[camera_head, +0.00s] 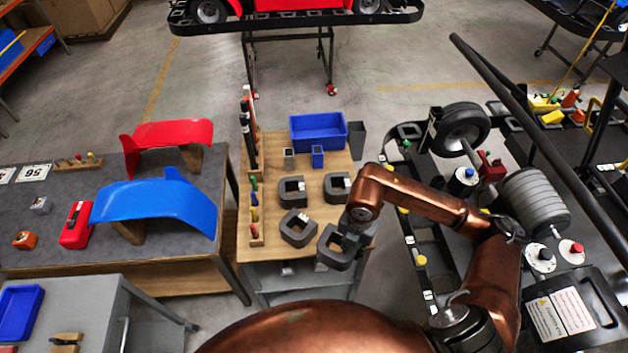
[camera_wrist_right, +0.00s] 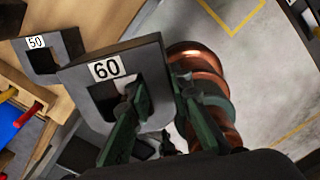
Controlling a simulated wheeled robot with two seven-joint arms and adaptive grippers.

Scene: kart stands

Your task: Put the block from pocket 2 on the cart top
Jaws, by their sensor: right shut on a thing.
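My right gripper (camera_head: 350,232) is shut on a dark grey block (camera_head: 328,255) with a square opening, at the front right of the wooden cart top (camera_head: 265,246). In the right wrist view the block (camera_wrist_right: 147,62) carries a white label "60", and one green finger of the gripper (camera_wrist_right: 155,95) reaches into its opening. Whether the block touches the top is unclear. Three similar blocks stand on the cart top: front left (camera_head: 298,229), back left (camera_head: 292,190) and back right (camera_head: 337,187). One labelled "50" (camera_wrist_right: 52,52) shows in the wrist view. I cannot identify pocket 2.
A blue bin (camera_head: 318,131), a small blue cup (camera_head: 318,157) and a grey container (camera_head: 357,140) stand at the back. A tool rack (camera_head: 254,212) lines the left edge. A table with red (camera_head: 170,135) and blue (camera_head: 155,200) panels is left; a kart (camera_head: 520,165) is right.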

